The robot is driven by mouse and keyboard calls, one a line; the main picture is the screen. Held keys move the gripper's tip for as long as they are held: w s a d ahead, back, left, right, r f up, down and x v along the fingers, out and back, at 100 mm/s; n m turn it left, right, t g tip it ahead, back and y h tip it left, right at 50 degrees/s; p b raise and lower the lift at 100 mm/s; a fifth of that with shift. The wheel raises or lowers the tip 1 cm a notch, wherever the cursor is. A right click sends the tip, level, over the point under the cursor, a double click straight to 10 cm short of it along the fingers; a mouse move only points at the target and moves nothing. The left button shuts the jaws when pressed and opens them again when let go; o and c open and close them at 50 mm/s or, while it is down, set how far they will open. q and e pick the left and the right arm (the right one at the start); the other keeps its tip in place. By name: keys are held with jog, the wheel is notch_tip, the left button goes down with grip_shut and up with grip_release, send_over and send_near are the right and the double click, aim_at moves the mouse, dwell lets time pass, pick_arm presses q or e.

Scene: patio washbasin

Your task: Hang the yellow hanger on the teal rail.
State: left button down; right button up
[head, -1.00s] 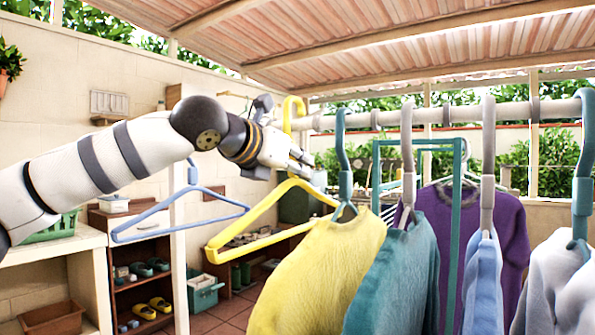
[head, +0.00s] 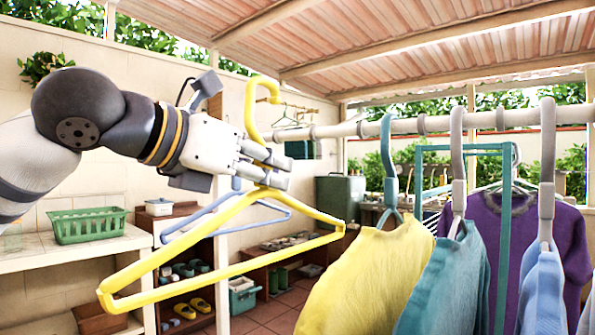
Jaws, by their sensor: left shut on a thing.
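My left gripper (head: 266,170) is shut on the neck of the yellow hanger (head: 210,275), just below its hook. The hanger is empty and tilted, with its lower left corner nearest me. Its hook points up, left of the near white rail's end, and looks apart from that rail. The teal rail (head: 462,148) is the top bar of a teal frame at the right, behind the hanging clothes. Clothes in front hide part of this frame. The hanger is well to the left of it. My right gripper is not in view.
A white rail (head: 400,125) crosses the right half, bearing a yellow garment (head: 370,275), a teal garment (head: 445,290) and others on hangers. A purple garment (head: 500,240) hangs farther back. A blue hanger (head: 275,222) is behind the yellow one. A green basket (head: 88,225) stands on the left counter.

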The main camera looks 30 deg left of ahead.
pick_arm(q)
jog(key=f+v, duration=0.1)
jog(key=v, duration=0.5)
jog(key=f+v, duration=0.1)
jog(key=v, duration=0.5)
jog(key=s+f+v, duration=0.1)
jog(key=f+v, duration=0.1)
jog(key=v, duration=0.4)
jog(key=shift+w, duration=0.25)
